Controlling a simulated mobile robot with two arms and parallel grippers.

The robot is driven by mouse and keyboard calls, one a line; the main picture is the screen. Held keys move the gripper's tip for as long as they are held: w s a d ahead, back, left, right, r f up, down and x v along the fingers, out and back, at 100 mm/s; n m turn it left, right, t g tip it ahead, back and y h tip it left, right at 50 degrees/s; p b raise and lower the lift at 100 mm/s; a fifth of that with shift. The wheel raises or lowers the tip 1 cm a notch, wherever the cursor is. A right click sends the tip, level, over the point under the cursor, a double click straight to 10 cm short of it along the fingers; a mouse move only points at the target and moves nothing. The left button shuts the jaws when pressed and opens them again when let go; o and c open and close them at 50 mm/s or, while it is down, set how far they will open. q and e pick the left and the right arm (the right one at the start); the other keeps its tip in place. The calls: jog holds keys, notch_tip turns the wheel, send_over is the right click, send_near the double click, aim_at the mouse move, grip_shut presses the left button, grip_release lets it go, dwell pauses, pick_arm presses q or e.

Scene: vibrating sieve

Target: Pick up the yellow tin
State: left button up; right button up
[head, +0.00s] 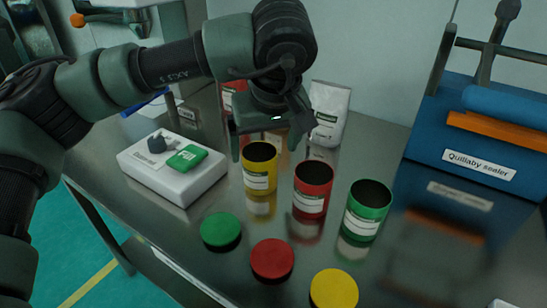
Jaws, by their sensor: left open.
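The yellow tin (259,170) stands upright and open-topped on the metal table, left of a red tin (312,188) and a green tin (367,210). My left gripper (268,148) hangs from above, fingers pointing down, just above and behind the yellow tin's rim. The fingers look spread and nothing shows between them. I cannot tell whether a finger touches the tin. The right gripper is out of view.
Green (221,230), red (272,259) and yellow (334,290) lids lie in front of the tins. A white device (172,172) stands left. A white pouch (330,112) stands behind. The blue sealer (478,150) is at right.

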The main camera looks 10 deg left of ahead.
aim_at(262, 154)
pick_arm(q)
jog(key=x, duration=0.3)
jog(key=shift+a+f, duration=0.1)
jog(key=x, duration=0.3)
jog(key=shift+a+f+b, duration=0.15)
jog(key=shift+f+b, duration=0.2)
jog(key=shift+f, duration=0.05)
jog(key=shift+w+a+f, duration=0.1)
jog(key=shift+w+f, duration=0.1)
jog(key=shift+f, duration=0.15)
jog(key=c, duration=1.5)
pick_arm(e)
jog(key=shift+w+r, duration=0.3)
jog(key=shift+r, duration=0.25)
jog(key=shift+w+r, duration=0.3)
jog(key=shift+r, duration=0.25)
pick_arm(q)
jog(key=shift+r, duration=0.15)
